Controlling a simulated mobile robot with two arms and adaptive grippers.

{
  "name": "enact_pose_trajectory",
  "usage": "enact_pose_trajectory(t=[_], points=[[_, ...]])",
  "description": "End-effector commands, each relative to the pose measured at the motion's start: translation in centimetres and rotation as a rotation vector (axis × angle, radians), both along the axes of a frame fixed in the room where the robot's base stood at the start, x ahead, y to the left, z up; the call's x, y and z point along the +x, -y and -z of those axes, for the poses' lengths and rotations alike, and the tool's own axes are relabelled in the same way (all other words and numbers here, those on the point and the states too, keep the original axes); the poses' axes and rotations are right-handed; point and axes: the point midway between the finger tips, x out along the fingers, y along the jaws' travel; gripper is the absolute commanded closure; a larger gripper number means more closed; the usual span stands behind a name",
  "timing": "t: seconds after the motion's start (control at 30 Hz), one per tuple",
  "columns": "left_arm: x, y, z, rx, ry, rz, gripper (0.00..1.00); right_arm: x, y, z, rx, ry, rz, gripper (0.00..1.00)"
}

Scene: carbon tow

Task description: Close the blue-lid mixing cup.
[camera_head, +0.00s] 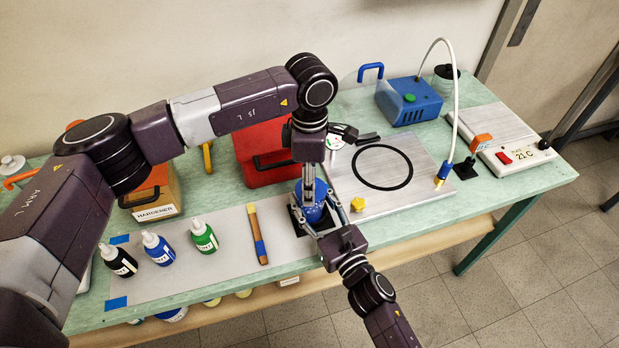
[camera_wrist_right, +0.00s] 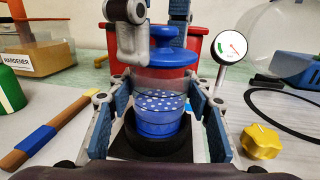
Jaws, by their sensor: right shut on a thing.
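The blue-lid mixing cup (camera_head: 313,212) stands in a black ring holder on the grey mat. In the right wrist view the cup (camera_wrist_right: 160,108) is upright, with clear walls and blue, white-dotted contents. Its blue lid (camera_wrist_right: 165,60), with a round knob, sits on top; whether it is fully seated I cannot tell. My right gripper (camera_head: 322,222) is shut on the cup from the front, its blue pads on both sides. My left gripper (camera_head: 308,190) points down from above at the lid. Its fingers are beside the knob; their grip is partly hidden.
A yellow knob (camera_head: 357,204) and a gauge are close right of the cup. A red container (camera_head: 264,150) is behind. The plate with a black ring (camera_head: 383,167) lies right, beside a blue pump (camera_head: 408,103).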

Motion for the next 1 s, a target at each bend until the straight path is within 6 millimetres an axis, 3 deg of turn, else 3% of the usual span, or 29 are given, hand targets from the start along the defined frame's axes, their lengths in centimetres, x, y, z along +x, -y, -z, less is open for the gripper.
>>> enact_pose_trajectory(t=[1.0], points=[[0.0, 0.0, 1.2, 0.001, 0.0, 0.001, 0.56, 0.0, 0.0, 0.0, 0.0, 0.0, 0.0, 0.97]])
